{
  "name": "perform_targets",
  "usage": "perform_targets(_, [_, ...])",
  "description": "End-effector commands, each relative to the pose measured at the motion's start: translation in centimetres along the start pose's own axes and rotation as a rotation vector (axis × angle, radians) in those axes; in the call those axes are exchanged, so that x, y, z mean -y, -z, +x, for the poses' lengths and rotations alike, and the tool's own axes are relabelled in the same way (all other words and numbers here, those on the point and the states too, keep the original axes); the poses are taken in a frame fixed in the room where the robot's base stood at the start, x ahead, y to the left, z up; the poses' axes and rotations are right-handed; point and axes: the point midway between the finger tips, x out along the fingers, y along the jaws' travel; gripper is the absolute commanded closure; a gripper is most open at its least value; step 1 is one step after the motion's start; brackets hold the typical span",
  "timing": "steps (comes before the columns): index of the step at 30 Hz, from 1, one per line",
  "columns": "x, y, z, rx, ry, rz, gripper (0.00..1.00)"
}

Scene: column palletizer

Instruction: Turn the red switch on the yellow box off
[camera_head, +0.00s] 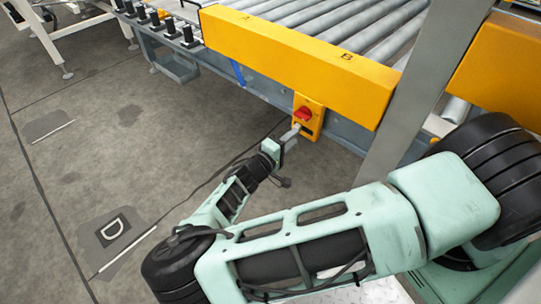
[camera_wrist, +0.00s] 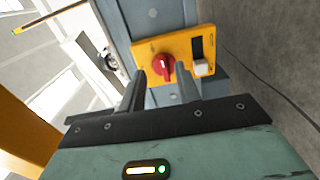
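The yellow box (camera_head: 316,121) is fixed to the side of the conveyor frame, below the yellow beam. Its red switch (camera_head: 302,113) is a rotary knob on the front face. In the wrist view the yellow box (camera_wrist: 198,48) looks tilted, and the red switch (camera_wrist: 161,68) shows with a small white mark on it. My gripper (camera_head: 293,131) is close in front of the box, at its lower left in the head view. In the wrist view the fingers of my gripper (camera_wrist: 159,82) are apart, one toward each side of the switch. Whether they touch it cannot be told.
The yellow beam (camera_head: 300,62) and conveyor rollers (camera_head: 370,28) lie above the box. A grey post (camera_head: 415,105) stands to its right. A pale block and a dark slot show on the box in the wrist view. The floor (camera_head: 110,130) at left is clear.

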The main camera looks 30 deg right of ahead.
Motion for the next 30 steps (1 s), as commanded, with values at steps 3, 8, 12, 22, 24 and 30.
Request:
perform_targets(3, [0.1, 0.1, -3.1, -0.009, 0.009, 0.001, 0.67])
perform_targets(8, [0.2, 0.0, -6.4, -0.014, 0.013, 0.001, 0.67])
perform_targets(12, [0.3, -0.1, -8.3, -0.015, 0.014, 0.001, 0.67])
perform_targets(22, [0.3, -0.1, -9.6, -0.016, 0.015, 0.001, 0.67])
perform_targets(24, [0.4, -0.1, -9.6, -0.016, 0.015, 0.001, 0.67])
perform_targets(30, [0.4, -0.1, -9.6, -0.016, 0.015, 0.001, 0.67])
